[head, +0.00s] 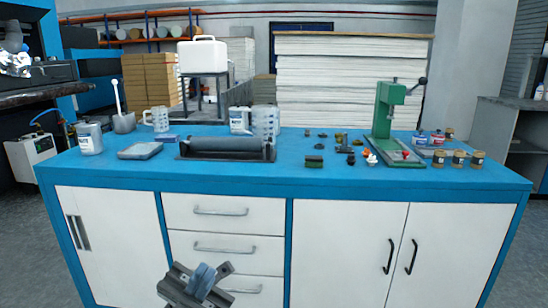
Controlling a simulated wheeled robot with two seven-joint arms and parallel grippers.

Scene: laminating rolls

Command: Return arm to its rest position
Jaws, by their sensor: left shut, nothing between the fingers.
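My left gripper (201,283) shows at the bottom of the head view, in front of the drawers of the blue and white workbench (330,180). It is shut and empty, below the bench top and apart from everything on it. My right gripper is not in view.
On the bench stand a dark roller in a tray (228,147), a green press (392,125), measuring jugs (264,121), a tin (89,138), a scoop (123,117), small jars (459,159) and several small parts. The bench's front edge is clear. Stacked white sheets (350,80) stand behind.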

